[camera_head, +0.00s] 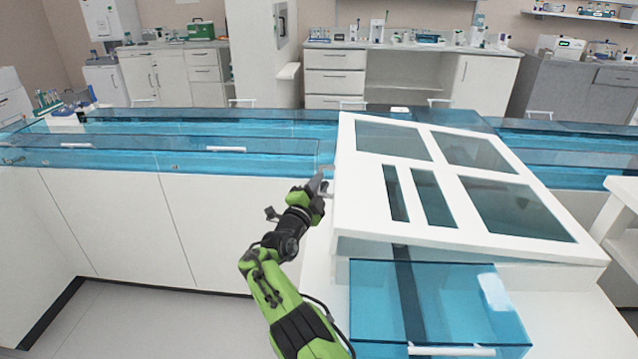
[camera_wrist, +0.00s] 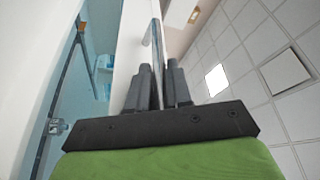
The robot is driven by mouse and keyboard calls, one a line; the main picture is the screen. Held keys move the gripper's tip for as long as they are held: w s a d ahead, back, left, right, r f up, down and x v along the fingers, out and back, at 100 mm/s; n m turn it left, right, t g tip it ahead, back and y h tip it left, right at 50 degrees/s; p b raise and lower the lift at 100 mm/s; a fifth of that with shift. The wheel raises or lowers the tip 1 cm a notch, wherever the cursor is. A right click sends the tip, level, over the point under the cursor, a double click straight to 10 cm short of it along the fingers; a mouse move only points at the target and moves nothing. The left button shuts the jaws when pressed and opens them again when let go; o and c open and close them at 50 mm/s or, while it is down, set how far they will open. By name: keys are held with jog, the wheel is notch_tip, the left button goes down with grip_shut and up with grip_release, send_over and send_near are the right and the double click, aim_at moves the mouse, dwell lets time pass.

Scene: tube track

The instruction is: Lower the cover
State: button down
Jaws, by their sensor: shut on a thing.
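The cover (camera_head: 452,238) is a white frame with several dark glass panes, at the right of the head view. It lies tilted over the tube track, its left edge beside my gripper. My gripper (camera_head: 322,180) is at that left edge, shut on the cover's thin grey handle (camera_head: 326,169). In the wrist view my gripper's two dark fingers (camera_wrist: 160,72) close around the handle bar (camera_wrist: 155,38), next to the white cover edge (camera_wrist: 130,50). A gap with blue interior shows left of that edge. The exact grip contact is small and partly hidden.
The blue-topped track (camera_head: 80,142) runs along the white bench to the left. A blue transparent box (camera_head: 450,310) stands below the cover's near edge. A white ledge (camera_head: 622,205) is at the right. Open floor (camera_head: 150,325) lies at the front left.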

jog(key=c, duration=1.1)
grip_release()
jog(key=p+v, duration=0.1)
jog(key=v, duration=1.4)
jog(key=shift+s+a+p, duration=0.15)
jog(key=shift+s+p, duration=0.15)
jog(key=shift+p, duration=0.1)
jog(key=shift+f, duration=0.15)
